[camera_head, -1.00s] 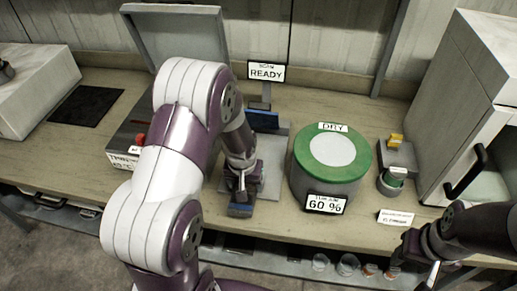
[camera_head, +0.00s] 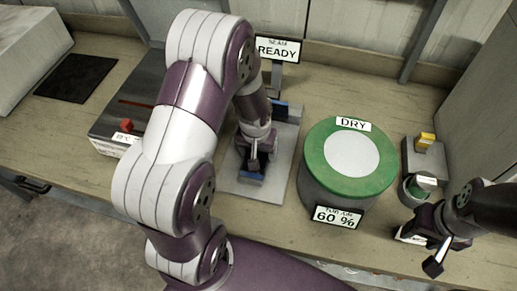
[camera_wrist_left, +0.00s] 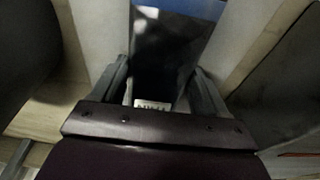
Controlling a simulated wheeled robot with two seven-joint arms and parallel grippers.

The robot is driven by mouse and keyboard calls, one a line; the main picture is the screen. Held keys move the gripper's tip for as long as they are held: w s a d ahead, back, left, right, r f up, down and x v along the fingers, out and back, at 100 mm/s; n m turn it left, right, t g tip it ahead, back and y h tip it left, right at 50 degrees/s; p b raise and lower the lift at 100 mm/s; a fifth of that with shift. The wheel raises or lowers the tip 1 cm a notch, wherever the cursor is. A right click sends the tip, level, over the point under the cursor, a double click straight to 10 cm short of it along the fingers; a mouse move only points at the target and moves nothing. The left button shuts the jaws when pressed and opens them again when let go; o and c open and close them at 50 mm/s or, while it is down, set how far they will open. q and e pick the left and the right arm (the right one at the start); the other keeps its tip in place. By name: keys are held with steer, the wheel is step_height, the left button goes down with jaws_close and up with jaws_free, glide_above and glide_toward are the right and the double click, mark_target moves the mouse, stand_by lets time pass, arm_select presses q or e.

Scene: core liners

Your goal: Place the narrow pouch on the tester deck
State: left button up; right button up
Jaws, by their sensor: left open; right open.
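My left gripper (camera_head: 251,170) is low over the grey plate (camera_head: 278,185) below the READY sign (camera_head: 278,49); this plate looks like the tester deck. In the left wrist view its fingers (camera_wrist_left: 160,95) are open on either side of a dark strip (camera_wrist_left: 165,55) with a white label and a blue band at the top, likely the narrow pouch. Whether the fingers touch the strip I cannot tell. The arm hides part of the plate. My right gripper (camera_head: 425,252) is open at the lower right, by the bench's front edge.
A green-topped drum (camera_head: 381,188) marked DRY and 60 % stands just right of the plate. A small device with a yellow block (camera_head: 426,139) and a round green-rimmed cup (camera_head: 418,188) stand further right. A black mat (camera_head: 77,78) lies at the left.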

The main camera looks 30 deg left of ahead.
arm_select(q)
steer(key=o, duration=1.2)
steer(key=shift+c, duration=0.2)
steer(key=shift+o, duration=0.2)
steer(key=shift+w, duration=0.1)
step_height(320, 180, up, 12)
steer(key=s+p, duration=0.1)
steer(key=s, duration=0.1)
steer(key=s+d+m, duration=0.3)
steer(key=s+d, duration=0.2)
steer(key=s, duration=0.2)
steer(key=shift+d+f, duration=0.15)
steer(key=shift+f, duration=0.15)
